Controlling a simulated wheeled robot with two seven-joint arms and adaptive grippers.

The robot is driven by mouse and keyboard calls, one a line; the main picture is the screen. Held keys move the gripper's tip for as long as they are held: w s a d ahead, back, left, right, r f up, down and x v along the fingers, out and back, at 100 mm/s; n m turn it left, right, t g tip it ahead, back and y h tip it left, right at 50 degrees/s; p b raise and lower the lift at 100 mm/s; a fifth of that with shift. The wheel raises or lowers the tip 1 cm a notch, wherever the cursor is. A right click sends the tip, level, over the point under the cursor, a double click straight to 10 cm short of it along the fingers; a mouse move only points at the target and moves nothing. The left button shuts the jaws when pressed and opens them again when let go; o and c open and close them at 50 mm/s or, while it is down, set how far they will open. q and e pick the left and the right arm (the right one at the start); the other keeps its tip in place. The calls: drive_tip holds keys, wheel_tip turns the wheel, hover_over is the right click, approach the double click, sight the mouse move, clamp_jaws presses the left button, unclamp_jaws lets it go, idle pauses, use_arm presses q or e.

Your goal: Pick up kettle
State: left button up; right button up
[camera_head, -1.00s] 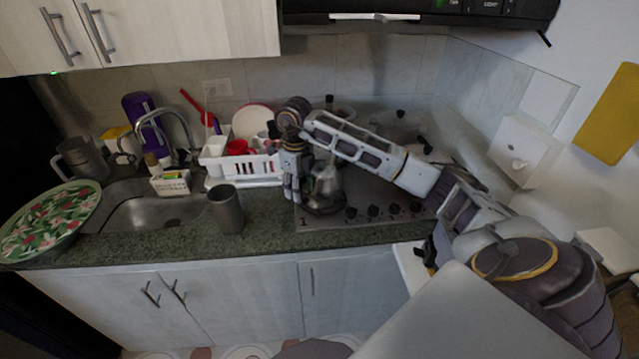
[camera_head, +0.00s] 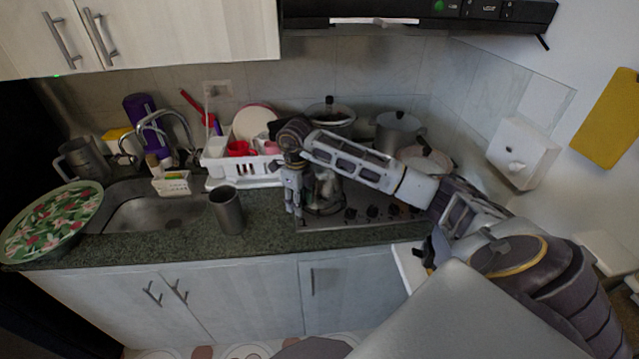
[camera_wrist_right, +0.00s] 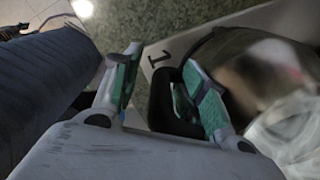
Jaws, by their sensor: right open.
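The kettle (camera_head: 325,192) is a shiny metal vessel at the front left of the stove. My forearm and right gripper partly cover it in the head view. My right gripper (camera_head: 294,208) points down at the kettle's left side. In the right wrist view the gripper's two green-padded fingers (camera_wrist_right: 163,62) are apart. A black curved part, which looks like the kettle's handle (camera_wrist_right: 168,108), lies between and behind them. The kettle's shiny body (camera_wrist_right: 240,62) is to the right of the fingers. I cannot tell whether the fingers touch the handle. My left gripper is not in view.
Pots (camera_head: 398,130) stand at the back of the stove (camera_head: 345,222). A white dish rack (camera_head: 225,170) is left of my gripper. A metal cup (camera_head: 228,212) stands on the counter near the sink (camera_head: 150,212). Some counter (camera_head: 262,215) between cup and stove is free.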

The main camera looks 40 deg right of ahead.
drive_tip(key=shift+f, duration=0.35)
clamp_jaws()
idle(0.3)
drive_tip(key=shift+r, duration=0.1)
